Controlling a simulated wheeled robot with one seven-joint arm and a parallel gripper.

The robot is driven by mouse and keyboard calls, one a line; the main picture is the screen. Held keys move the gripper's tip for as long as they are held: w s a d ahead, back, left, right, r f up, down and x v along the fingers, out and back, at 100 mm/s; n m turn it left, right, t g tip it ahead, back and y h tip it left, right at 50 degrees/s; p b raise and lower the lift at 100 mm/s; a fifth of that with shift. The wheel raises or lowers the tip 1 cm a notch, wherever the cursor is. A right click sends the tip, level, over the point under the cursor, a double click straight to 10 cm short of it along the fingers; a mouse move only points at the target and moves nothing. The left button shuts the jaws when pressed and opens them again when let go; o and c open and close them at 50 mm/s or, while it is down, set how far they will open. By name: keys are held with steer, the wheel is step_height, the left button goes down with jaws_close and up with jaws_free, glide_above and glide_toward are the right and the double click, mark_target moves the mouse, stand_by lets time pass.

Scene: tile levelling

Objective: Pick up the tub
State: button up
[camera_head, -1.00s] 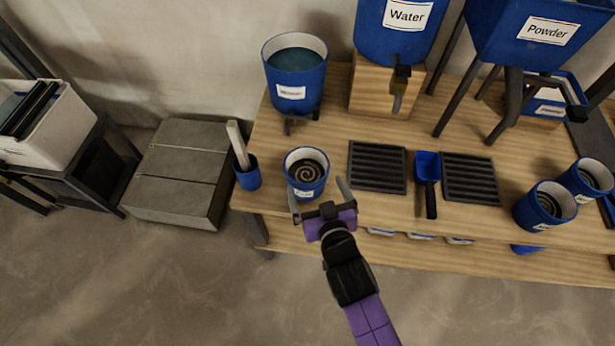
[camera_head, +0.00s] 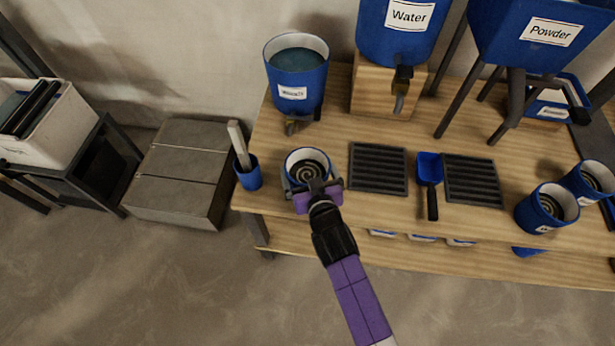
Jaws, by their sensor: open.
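The tub (camera_head: 306,156) is a small blue bucket with a white inner rim and a dark spiral inside. It stands upright near the front left of the wooden bench. My gripper (camera_head: 311,182) is open at the tub, with its fingers on the tub's left and right sides. My gripper's purple body hides the tub's front and label. I cannot tell whether the fingers touch its wall.
On the wooden bench (camera_head: 335,140), a blue cup with a stick (camera_head: 248,178) stands left of the tub. A large bucket (camera_head: 297,80) is behind. A dark grate (camera_head: 378,168) and a blue scoop (camera_head: 429,172) lie to the right. Two similar tubs (camera_head: 546,207) (camera_head: 588,180) stand far right.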

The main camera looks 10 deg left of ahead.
steer(key=c, duration=1.6)
steer(key=shift+r, duration=0.2)
steer(key=shift+c, duration=0.8)
